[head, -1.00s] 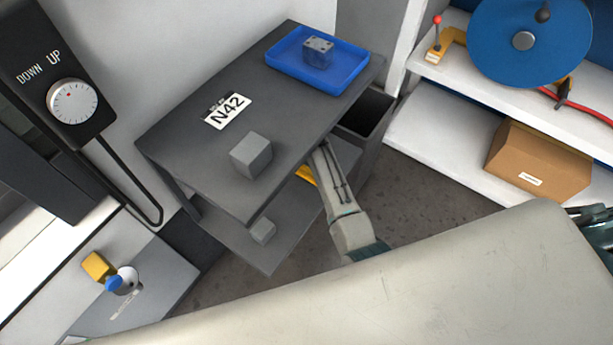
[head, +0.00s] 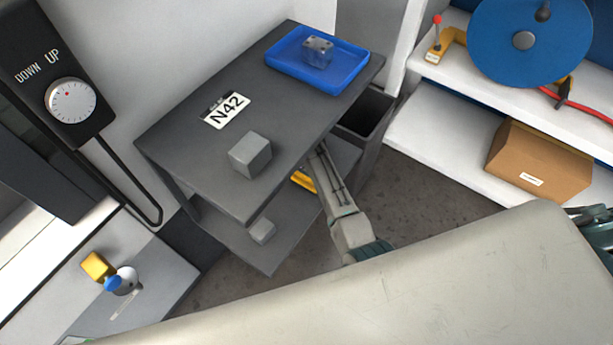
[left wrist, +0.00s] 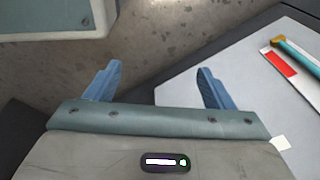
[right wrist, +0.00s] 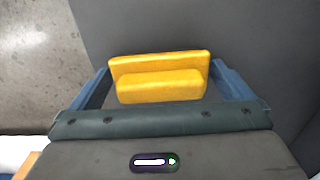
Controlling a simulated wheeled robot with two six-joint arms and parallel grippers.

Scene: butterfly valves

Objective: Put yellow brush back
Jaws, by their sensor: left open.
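The yellow brush (right wrist: 160,78) fills the space between the fingers of my right gripper (right wrist: 162,85) in the right wrist view. The fingers lie against its two ends, and it is over a dark grey surface. In the head view a yellow piece (head: 304,181) shows below the front edge of the grey tabletop, beside my arm. My right fingertips are hidden there by the tabletop. My left gripper (left wrist: 158,85) is open and empty in the left wrist view, above the floor and beside a light grey panel (left wrist: 230,115).
The grey cart top (head: 190,135) carries a blue tray (head: 345,75) and a grey cube (head: 250,155). A smaller cube (head: 262,231) sits on the lower shelf. White shelves (head: 430,140) with a cardboard box (head: 540,160) stand at right. A dark bin (head: 367,115) is behind the cart.

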